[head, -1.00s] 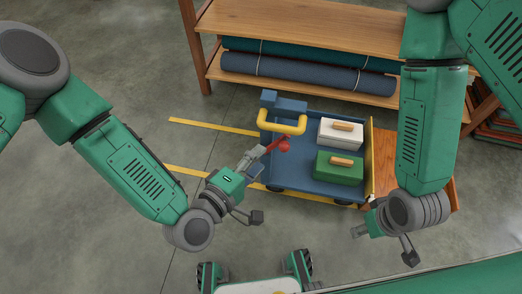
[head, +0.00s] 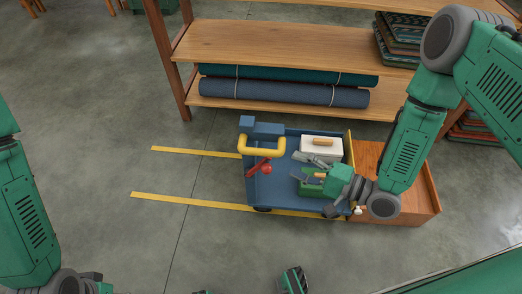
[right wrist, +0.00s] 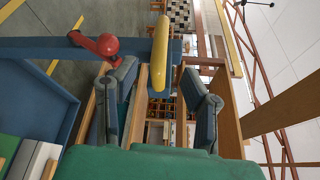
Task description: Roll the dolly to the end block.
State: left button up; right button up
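The blue dolly (head: 285,195) stands between yellow floor lines, its right end against or very near the wooden end block (head: 400,205); a gap cannot be made out. It has a yellow handle (head: 262,146) and a red lever with a round knob (head: 266,169) at its left end. My right gripper (head: 297,167) is open and empty above the dolly, fingers pointing left toward the handle. In the right wrist view the yellow handle (right wrist: 160,52) shows ahead, between the open fingers, apparently apart from them. My left gripper (head: 92,283) is at the bottom left, partly cut off.
A white box (head: 321,148) and a green box (head: 311,188), partly hidden by my right gripper, ride on the dolly. A wooden shelf (head: 290,43) with rolled textiles (head: 285,92) stands behind. The floor left of the dolly is clear.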

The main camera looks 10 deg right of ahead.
aim_at(261, 151)
jog(key=b+x, duration=0.2)
jog(key=x, duration=0.9)
jog(key=shift+s, duration=0.1)
jog(key=shift+d, duration=0.1)
grip_shut()
